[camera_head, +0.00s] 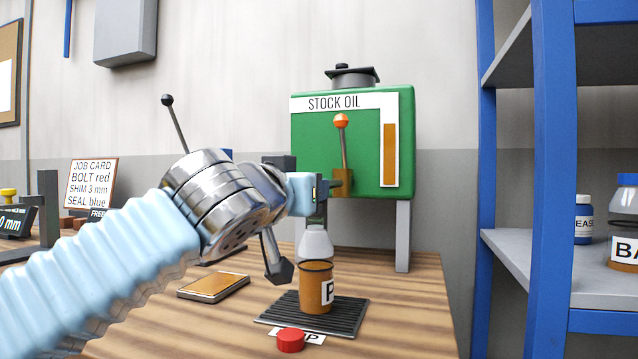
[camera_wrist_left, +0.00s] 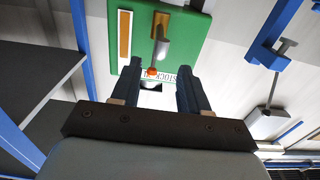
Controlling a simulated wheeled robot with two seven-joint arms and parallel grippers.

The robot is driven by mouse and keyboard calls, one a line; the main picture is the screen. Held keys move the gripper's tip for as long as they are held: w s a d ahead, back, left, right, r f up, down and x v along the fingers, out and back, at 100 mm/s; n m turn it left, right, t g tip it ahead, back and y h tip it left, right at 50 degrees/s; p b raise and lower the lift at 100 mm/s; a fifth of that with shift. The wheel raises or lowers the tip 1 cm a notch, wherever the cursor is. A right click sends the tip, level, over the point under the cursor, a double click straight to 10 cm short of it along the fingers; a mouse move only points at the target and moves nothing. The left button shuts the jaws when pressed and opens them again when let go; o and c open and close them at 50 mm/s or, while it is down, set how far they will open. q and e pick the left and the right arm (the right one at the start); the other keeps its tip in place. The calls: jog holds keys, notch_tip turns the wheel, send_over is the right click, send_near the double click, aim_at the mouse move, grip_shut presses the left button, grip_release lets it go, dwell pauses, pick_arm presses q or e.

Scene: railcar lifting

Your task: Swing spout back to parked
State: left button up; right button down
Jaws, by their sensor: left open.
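The green oil tank (camera_head: 360,150) is labelled STOCK OIL. A brown valve block (camera_head: 342,182) is on its front, with an upright lever topped by an orange knob (camera_head: 341,121). A pale grey cone (camera_head: 316,243), seemingly the spout's outlet, is above the orange cup (camera_head: 316,288); my arm hides what joins it to the tank. My left gripper (camera_head: 322,197) is in front of the tank, left of the valve. In the wrist view, the left gripper (camera_wrist_left: 157,70) is open, with the knob (camera_wrist_left: 152,72) visible between its fingers. Contact cannot be told. My right gripper is out of view.
The cup stands on a dark ribbed tray (camera_head: 350,318) behind a red button (camera_head: 290,340). A flat pad (camera_head: 213,287) lies left on the wooden bench. A job card (camera_head: 92,184) stands at the far left. A blue-posted shelf (camera_head: 555,200) is at the right.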

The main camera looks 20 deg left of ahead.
aim_at(331, 184)
pick_arm(q)
jog(key=w+p, duration=0.2)
jog(key=w, duration=0.7)
jog(key=shift+w+d, duration=0.15)
jog(key=shift+w, duration=0.1)
grip_shut()
